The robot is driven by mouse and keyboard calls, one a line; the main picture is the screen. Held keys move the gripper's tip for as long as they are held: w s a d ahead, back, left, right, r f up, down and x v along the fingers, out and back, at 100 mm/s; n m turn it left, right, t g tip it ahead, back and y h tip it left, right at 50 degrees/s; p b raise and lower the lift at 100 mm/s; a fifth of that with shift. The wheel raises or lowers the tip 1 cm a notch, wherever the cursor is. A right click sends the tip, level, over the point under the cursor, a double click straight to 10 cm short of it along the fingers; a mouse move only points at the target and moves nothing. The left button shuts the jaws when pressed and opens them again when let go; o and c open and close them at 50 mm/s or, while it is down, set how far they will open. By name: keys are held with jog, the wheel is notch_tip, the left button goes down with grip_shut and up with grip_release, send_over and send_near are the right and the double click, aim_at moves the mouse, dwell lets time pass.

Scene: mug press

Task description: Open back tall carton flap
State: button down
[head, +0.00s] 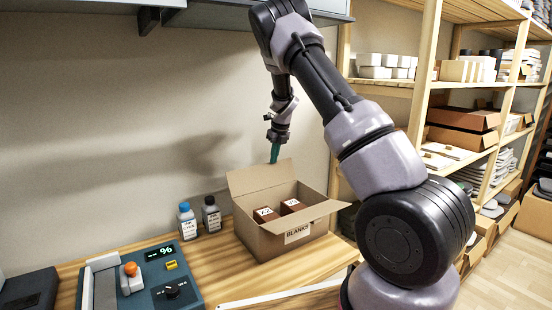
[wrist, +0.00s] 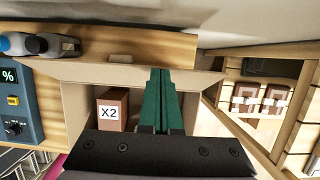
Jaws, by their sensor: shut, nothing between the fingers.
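The cardboard carton, labelled BLANKS (head: 297,238), stands on the wooden counter with its top open. Its back flap (head: 258,178) stands up, tilted a little backward, and a front flap (head: 306,216) is folded outward. Two brown boxes (head: 266,215) sit inside; one marked X2 (wrist: 111,111) shows in the wrist view. My gripper (head: 274,158) points down at the back flap's top edge, its teal fingers together with nothing between them. In the wrist view the fingers (wrist: 161,95) overlap the back flap (wrist: 130,76); I cannot tell whether they touch it. They hide part of the carton's inside.
Two bottles, one blue-capped (head: 187,220) and one dark (head: 211,215), stand left of the carton. A press control box (head: 150,280) is at the front left. Wooden shelves (head: 430,80) with boxes rise at the right. The wall is close behind the carton.

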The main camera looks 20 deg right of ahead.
jog(key=shift+w+a+f+g+h, duration=0.2)
jog(key=shift+w+f+g, duration=0.1)
jog(key=shift+w+g, duration=0.35)
jog(key=shift+w+a+f+g+h, duration=0.2)
jog(key=shift+w+f+g, duration=0.1)
jog(key=shift+w+g, duration=0.35)
